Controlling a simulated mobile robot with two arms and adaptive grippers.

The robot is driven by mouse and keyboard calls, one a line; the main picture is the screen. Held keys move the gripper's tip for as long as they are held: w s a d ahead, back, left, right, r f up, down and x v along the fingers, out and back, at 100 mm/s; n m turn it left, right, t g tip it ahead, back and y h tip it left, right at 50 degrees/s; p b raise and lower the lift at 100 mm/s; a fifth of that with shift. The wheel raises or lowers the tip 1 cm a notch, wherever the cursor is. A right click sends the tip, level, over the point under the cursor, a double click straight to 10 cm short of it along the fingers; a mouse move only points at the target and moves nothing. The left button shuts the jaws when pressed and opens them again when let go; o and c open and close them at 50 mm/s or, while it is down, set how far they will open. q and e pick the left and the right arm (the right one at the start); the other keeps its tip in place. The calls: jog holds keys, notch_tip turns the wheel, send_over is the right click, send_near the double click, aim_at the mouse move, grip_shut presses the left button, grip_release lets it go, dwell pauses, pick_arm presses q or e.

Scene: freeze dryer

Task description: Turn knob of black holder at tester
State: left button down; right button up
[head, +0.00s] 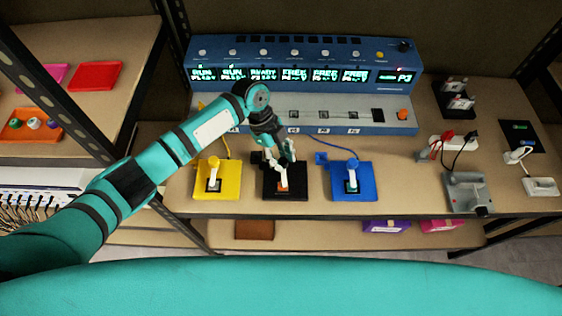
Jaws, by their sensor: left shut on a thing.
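The black holder (302,188) lies flat on the bench in front of the tester (245,112), between the yellow and blue holders. A small orange and white part shows at its middle. My left gripper (281,166) reaches down over the black holder from the upper left, shut on its knob. The fingers hide most of the knob, so its turn angle cannot be told. The tester is a long blue and grey console with lit displays. My right gripper is not in view.
A yellow holder (231,190) stands close on the left and a blue holder (369,190) close on the right. A grey device (467,190) with cables stands farther right. The bench's front edge is just before the holders.

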pick_arm(q)
jog(key=shift+d+m+b, duration=0.1)
jog(key=shift+m+b, duration=0.25)
jog(key=shift+m, duration=0.15)
jog(key=shift+r, duration=0.1)
jog(key=c, duration=1.1)
grip_release()
jog(key=shift+o, duration=0.3)
